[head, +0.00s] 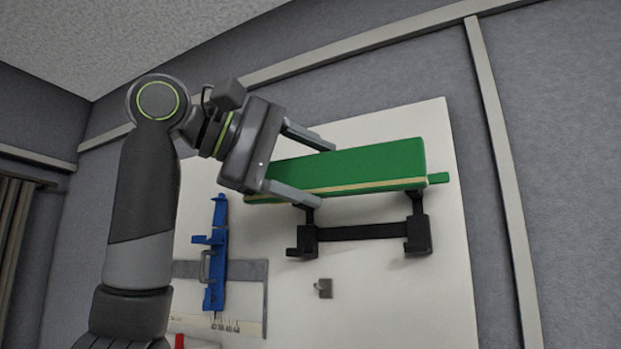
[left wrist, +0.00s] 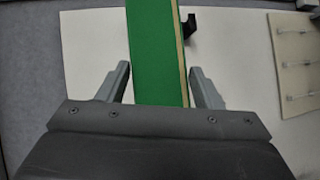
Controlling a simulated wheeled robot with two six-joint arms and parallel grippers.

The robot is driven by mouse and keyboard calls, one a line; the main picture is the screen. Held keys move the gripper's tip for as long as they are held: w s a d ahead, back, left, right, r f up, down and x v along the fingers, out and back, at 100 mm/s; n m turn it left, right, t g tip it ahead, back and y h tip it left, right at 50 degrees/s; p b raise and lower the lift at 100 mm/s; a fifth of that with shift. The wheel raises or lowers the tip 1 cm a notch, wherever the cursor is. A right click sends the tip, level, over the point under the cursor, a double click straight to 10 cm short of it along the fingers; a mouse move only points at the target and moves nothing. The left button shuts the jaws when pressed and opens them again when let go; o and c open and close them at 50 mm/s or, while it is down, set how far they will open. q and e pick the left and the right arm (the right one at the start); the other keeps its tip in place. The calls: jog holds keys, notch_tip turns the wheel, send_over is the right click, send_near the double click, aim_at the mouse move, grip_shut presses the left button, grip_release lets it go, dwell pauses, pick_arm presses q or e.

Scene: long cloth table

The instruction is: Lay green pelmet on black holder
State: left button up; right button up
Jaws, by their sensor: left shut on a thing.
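The green pelmet (head: 365,166) is a long green bar with a pale stripe along its lower edge. It lies roughly level, just above the black holder (head: 360,232), which has two brackets joined by a bar on the white wall panel. My left gripper (head: 325,174) is shut on the pelmet's left part, one finger above and one below. In the left wrist view the pelmet (left wrist: 155,60) runs between both fingers, and a piece of the black holder (left wrist: 190,25) shows beside it. I cannot tell whether the pelmet touches the holder. My right gripper is not in view.
A small grey hook (head: 324,288) sits below the holder. The white panel (head: 420,300) is bare at lower right.

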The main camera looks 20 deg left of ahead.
pick_arm(q)
jog(key=shift+f+b, duration=0.15)
jog(key=shift+b, duration=0.3)
jog(key=shift+w+d+f, duration=0.4)
jog(key=shift+w+f, duration=0.45)
jog(key=shift+w, duration=0.85)
jog(key=shift+w+d+f, duration=0.3)
jog(key=shift+w+f, duration=0.5)
jog(key=shift+w, duration=0.8)
jog(key=shift+w+d+f, duration=0.3)
jog(key=shift+w+f, duration=0.45)
jog(key=shift+w, duration=0.85)
jog(key=shift+s, duration=0.1)
jog(key=shift+f+b, duration=0.5)
jog(key=shift+f, duration=0.15)
jog(key=shift+c, duration=0.2)
jog(key=o, duration=1.4)
